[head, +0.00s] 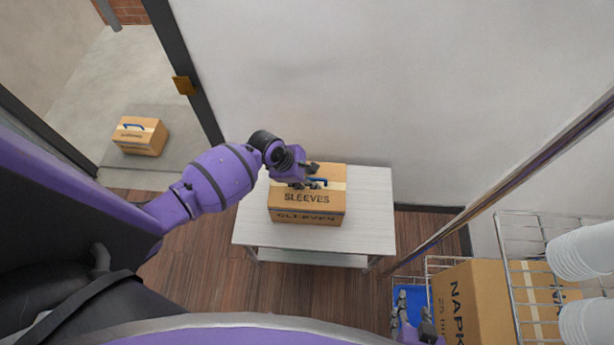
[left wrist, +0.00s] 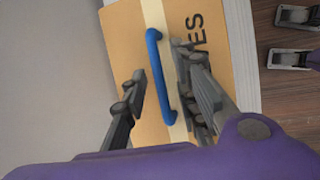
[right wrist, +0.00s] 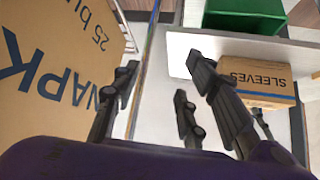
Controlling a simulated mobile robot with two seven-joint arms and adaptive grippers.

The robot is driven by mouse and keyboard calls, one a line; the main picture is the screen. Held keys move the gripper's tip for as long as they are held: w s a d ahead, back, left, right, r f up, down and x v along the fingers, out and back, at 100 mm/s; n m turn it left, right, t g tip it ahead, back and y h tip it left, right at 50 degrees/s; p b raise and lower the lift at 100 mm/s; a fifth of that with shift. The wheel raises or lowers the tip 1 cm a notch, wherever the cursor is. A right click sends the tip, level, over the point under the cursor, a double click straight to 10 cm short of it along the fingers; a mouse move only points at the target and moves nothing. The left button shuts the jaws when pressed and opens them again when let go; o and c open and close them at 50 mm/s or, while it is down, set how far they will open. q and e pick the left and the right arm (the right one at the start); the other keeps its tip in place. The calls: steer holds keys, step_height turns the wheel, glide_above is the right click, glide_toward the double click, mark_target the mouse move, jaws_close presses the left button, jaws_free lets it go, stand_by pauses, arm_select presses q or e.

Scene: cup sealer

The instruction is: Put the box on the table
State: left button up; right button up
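The cardboard box marked SLEEVES (head: 306,208) sits on the white table (head: 368,215) against the wall. It has a blue handle on top. My left gripper (head: 305,180) is over the box's top. In the left wrist view, its open fingers (left wrist: 160,85) lie on either side of the blue handle (left wrist: 160,75), with a gap to it visible on the left. My right gripper (head: 415,320) is low at the right, beside a large carton. In the right wrist view its fingers (right wrist: 160,75) are apart with nothing between them. The SLEEVES box also shows there (right wrist: 255,80), upside down.
Another box with a blue handle (head: 139,136) lies on a mat past the doorway at left. A wire rack (head: 520,235) with white cups (head: 585,250) and a large carton marked NAPK (head: 465,300) stand at right. A green bin (right wrist: 245,14) shows in the right wrist view.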

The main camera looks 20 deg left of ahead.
arm_select(q)
steer(key=p+v, duration=0.2)
steer(key=v, duration=0.9)
steer(key=s+d+f+m+t, duration=0.25)
steer(key=s+f+m, duration=0.35)
steer(key=s+m, duration=0.4)
steer(key=s+a+r+m+t+y, duration=0.1)
steer(key=s+a+m+t+y, duration=0.1)
steer(key=s+m, duration=0.9)
steer(key=shift+s+r+t+y, duration=0.2)
steer(key=shift+s+t+y, duration=0.25)
steer(key=shift+s+y, duration=0.35)
arm_select(e)
steer(key=shift+w+a+r, duration=0.3)
steer(key=shift+w+r, duration=0.05)
steer(key=shift+r, duration=0.2)
steer(key=shift+w+a+r, duration=0.25)
steer(key=shift+w+r, duration=0.05)
steer(key=shift+r, duration=0.25)
arm_select(q)
steer(key=shift+s, duration=0.1)
arm_select(e)
steer(key=shift+s, duration=0.1)
